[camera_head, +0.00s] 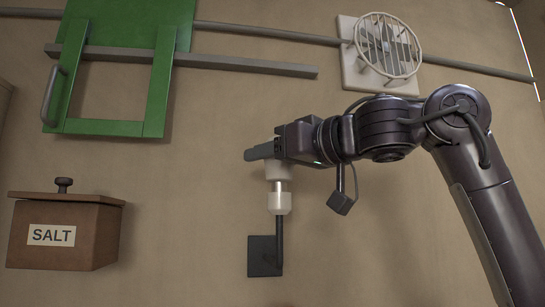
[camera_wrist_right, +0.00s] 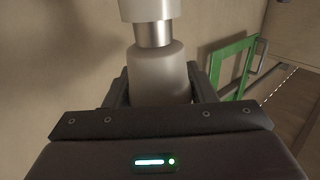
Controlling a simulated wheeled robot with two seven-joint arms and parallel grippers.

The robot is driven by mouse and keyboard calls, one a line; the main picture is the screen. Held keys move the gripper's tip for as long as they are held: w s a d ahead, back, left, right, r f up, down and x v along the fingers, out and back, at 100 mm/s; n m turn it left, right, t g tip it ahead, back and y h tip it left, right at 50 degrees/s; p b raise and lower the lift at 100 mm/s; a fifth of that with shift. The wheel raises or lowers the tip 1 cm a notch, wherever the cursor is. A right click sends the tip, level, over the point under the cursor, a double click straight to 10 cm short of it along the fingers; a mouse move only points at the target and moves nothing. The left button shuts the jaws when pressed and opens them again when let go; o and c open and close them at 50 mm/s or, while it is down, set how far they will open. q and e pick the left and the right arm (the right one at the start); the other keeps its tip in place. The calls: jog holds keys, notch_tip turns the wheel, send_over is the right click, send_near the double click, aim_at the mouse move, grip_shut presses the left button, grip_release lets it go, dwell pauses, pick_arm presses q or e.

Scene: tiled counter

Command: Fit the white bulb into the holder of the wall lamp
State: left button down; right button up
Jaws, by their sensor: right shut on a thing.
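The white bulb (camera_head: 278,173) hangs from my right gripper (camera_head: 262,153), whose jaws are shut on its glass. In the right wrist view the frosted bulb (camera_wrist_right: 160,72) sits between the two fingers of the gripper (camera_wrist_right: 160,90). Its metal base (camera_wrist_right: 153,34) points at the white holder (camera_wrist_right: 150,9). In the head view the white cup-shaped holder (camera_head: 279,204) stands directly below the bulb, on the wall lamp's dark arm and square plate (camera_head: 262,257). The base meets or nearly meets the holder's rim; I cannot tell whether it is inside. My left gripper is not in view.
A brown SALT box (camera_head: 64,235) is on the wall at the lower left. A green frame (camera_head: 107,128) with a handle hangs at the upper left. A round wire-guarded fan (camera_head: 388,46) is at the upper right. The wall around the lamp is clear.

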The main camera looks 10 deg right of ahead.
jog(key=shift+f+b, duration=0.5)
jog(key=shift+f, duration=0.15)
dwell(0.7)
jog(key=o, duration=1.1)
jog(key=b+v, duration=0.3)
jog(key=v, duration=0.4)
jog(key=shift+s+d+b, duration=0.25)
jog(key=shift+s+b, duration=0.1)
